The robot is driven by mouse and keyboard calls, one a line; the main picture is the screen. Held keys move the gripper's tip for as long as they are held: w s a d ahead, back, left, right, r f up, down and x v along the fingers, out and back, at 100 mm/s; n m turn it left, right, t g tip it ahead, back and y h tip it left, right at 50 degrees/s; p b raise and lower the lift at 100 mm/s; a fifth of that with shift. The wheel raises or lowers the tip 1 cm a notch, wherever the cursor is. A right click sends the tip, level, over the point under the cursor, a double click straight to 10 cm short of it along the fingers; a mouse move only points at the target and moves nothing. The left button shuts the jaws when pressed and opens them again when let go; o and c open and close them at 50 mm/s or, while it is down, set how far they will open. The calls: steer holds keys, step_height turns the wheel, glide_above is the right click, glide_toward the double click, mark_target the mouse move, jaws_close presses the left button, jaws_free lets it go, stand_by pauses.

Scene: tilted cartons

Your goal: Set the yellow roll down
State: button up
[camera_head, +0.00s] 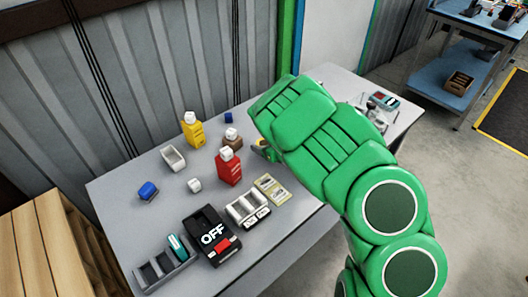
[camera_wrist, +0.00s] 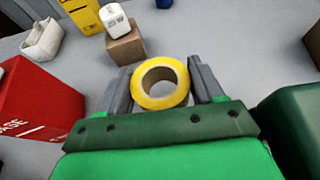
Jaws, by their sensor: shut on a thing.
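The yellow roll (camera_wrist: 160,101), a ring of tape with a pale core, is between the two grey fingers of my gripper (camera_wrist: 160,90) in the wrist view. The fingers are shut on it from both sides. In the head view my green arm hides most of the gripper, and only a bit of yellow (camera_head: 259,143) shows at the arm's left edge. The roll is over or near the grey table (camera_head: 120,200). I cannot tell whether it touches the tabletop.
A black OFF device (camera_head: 212,236) is in front.

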steer(key=shift+f, duration=1.9)
steer(key=shift+f, duration=0.2)
steer(key=o, duration=0.8)
steer(key=shift+r, duration=0.2)
steer(key=shift+v, duration=3.8)
